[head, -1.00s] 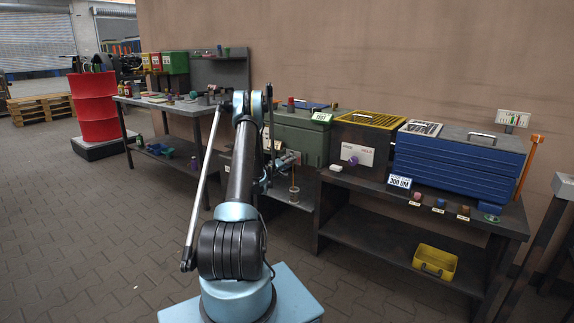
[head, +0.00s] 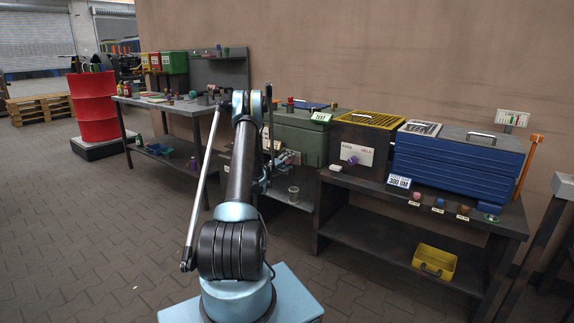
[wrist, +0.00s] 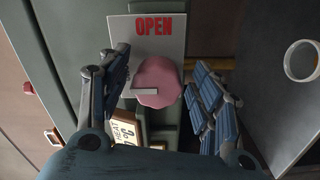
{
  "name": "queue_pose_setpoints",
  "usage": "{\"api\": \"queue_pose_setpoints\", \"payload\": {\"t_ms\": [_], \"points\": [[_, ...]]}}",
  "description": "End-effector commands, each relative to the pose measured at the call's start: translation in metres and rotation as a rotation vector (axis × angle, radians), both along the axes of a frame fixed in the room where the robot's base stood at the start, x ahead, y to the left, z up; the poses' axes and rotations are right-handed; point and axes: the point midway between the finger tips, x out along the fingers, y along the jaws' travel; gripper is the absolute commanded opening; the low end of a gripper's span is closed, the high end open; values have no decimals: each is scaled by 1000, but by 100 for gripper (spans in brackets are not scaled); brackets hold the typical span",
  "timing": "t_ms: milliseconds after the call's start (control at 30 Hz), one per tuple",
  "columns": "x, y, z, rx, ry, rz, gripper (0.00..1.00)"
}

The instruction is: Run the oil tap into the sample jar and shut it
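The oil tap's pink knob (wrist: 165,84) shows in the wrist view, with a pale pointer bar reaching left. A plate marked OPEN (wrist: 155,40) is behind it. My gripper (wrist: 158,72) has its fingers spread to either side of the knob, with gaps visible; in the head view the gripper (head: 285,158) is small beside the green tank (head: 297,135). The clear sample jar (head: 293,194) stands upright on the low shelf below the tap. A white ring (wrist: 302,61), apparently its rim, is at the wrist view's right. The oil level is too small to judge.
Right of the tank is a dark bench (head: 360,188) with a yellow-topped box (head: 370,120) and a blue drawer case (head: 455,165). A yellow bin (head: 435,262) sits on its lower shelf. The left bench carries coloured bins. Floor in front is clear.

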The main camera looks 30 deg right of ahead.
Motion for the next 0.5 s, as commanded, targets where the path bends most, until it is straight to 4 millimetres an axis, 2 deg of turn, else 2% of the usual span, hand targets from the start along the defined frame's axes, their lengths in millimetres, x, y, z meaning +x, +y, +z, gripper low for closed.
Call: {"api": "queue_pose_setpoints", "payload": {"t_ms": [267,500], "points": [[-2,6,0,0,0,1,59],[-17,42,0,0,0,2,59]]}}
